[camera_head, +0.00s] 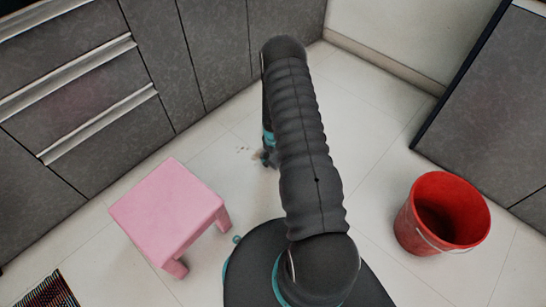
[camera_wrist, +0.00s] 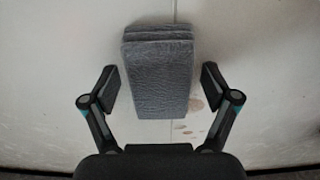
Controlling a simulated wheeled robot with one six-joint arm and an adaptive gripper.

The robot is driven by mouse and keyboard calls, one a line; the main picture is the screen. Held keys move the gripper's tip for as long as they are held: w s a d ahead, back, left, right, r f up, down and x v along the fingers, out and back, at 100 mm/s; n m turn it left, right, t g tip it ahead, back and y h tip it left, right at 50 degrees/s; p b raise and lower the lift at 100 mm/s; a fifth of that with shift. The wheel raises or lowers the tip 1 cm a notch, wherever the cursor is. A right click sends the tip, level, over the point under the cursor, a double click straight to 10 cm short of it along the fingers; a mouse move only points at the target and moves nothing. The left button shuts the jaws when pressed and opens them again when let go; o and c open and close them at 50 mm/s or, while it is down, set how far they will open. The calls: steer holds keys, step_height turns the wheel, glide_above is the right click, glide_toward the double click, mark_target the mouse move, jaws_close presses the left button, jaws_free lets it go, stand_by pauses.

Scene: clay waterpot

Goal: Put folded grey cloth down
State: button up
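The folded grey cloth (camera_wrist: 159,82) shows in the wrist view as a thick layered block, upright in the picture. It lies between and beyond the fingers of my gripper (camera_wrist: 160,88). In the head view my gripper (camera_head: 266,157) is low over the floor, mostly hidden behind my arm. The cloth is hardly visible there.
Brown stains (camera_head: 243,150) mark the floor beside my gripper. A pink stool (camera_head: 168,208) stands to the left and a red bucket (camera_head: 442,213) to the right. Grey cabinets (camera_head: 150,60) line the back and left. A dark striped mat (camera_head: 50,291) lies at the lower left.

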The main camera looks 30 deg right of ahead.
step_height(320, 180, up, 12)
steer(key=p, duration=0.2)
step_height(320, 180, up, 16)
steer(key=f+t, duration=0.1)
glide_above(273, 156)
steer(key=w+a, duration=0.1)
steer(key=a, duration=0.2)
steer(key=s+a+r+m+t, duration=0.1)
steer(key=s+a+r, duration=0.2)
steer(key=r, duration=0.6)
steer(key=s+a+r+m+t, duration=0.1)
steer(key=s+a+r, duration=0.1)
steer(key=r, duration=0.6)
steer(key=s+a+r+m+t, duration=0.1)
steer(key=s+a+r, duration=0.3)
steer(key=s+r, duration=0.3)
steer(key=s+a+r+m+t, duration=0.1)
steer(key=s+a+r, duration=0.3)
steer(key=s, duration=1.2)
step_height(273, 156, up, 5)
steer(key=shift+s+a+f+t, duration=0.2)
steer(key=shift+s+a+t, duration=0.1)
steer(key=shift+s+a, duration=0.05)
